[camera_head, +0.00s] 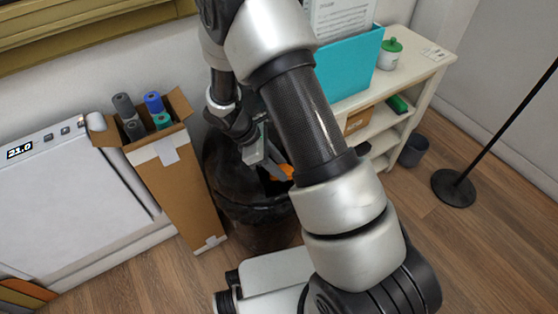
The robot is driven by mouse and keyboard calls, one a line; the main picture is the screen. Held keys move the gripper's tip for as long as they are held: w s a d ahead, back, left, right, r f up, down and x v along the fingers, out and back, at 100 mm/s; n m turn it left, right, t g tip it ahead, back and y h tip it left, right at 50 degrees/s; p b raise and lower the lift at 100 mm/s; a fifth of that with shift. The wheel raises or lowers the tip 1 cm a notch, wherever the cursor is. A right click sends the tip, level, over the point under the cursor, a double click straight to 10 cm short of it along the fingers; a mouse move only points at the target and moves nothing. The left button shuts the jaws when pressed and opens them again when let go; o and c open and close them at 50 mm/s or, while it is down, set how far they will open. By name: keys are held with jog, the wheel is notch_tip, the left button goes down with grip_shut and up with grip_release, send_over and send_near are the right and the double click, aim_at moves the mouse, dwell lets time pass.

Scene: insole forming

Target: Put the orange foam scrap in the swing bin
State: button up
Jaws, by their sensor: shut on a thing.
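The orange foam scrap (283,172) shows in the head view as a small orange patch beside my gripper's fingers, partly hidden by my arm. My gripper (270,165) points down over the black swing bin (250,212) and is shut on the scrap. The bin is dark and round, standing on the floor behind my arm. The scrap is at the bin's top opening; I cannot tell how far inside it is. My arm hides the bin's right side.
A tall cardboard box (178,195) with several rolls stands just left of the bin. A white machine (70,190) is farther left. A cream shelf (415,85) holds a teal file holder (349,66) and a green-lidded jar (390,54). A small grey bin (414,150) and a black stand base (454,188) are right.

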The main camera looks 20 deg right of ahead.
jog(key=shift+f, duration=0.2)
jog(key=o, duration=1.1)
jog(key=shift+r, duration=0.1)
jog(key=p+v, duration=0.5)
jog(key=v, duration=1.2)
jog(key=shift+a+r, duration=0.1)
jog(key=shift+a, duration=0.05)
